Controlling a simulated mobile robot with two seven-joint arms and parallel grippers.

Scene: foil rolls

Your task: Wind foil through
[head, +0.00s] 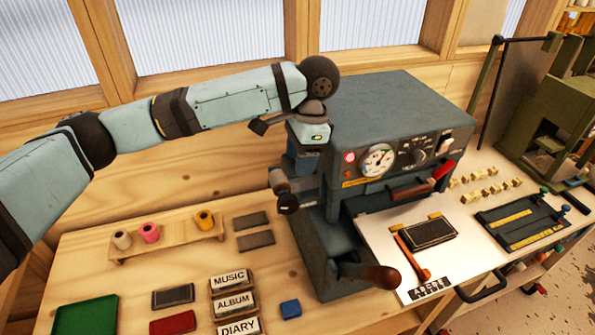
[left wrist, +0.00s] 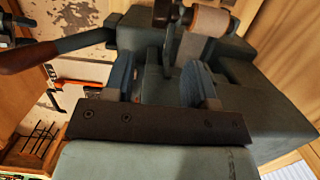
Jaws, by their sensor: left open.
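The dark grey foil press (head: 390,105) stands against the wall, with a dial and knobs on its front. My left gripper (head: 303,163) points down beside the press's left side, next to a small reel (head: 280,182). In the left wrist view my left gripper (left wrist: 162,80) is open, its two bluish fingers apart with no held thing visible between them. Beyond them a pale tan roll (left wrist: 209,21) sits on the press with a strip hanging below it; whether it touches a finger I cannot tell. White (head: 121,240), pink (head: 150,233) and gold (head: 205,220) rolls stand on a wooden rack.
A wood-handled lever (head: 370,274) juts out at the press's lower front. A white board (head: 385,228) holds a dark plate. MUSIC, ALBUM and DIARY blocks (head: 233,300), a green tray (head: 86,318) and dark pads lie on the bench.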

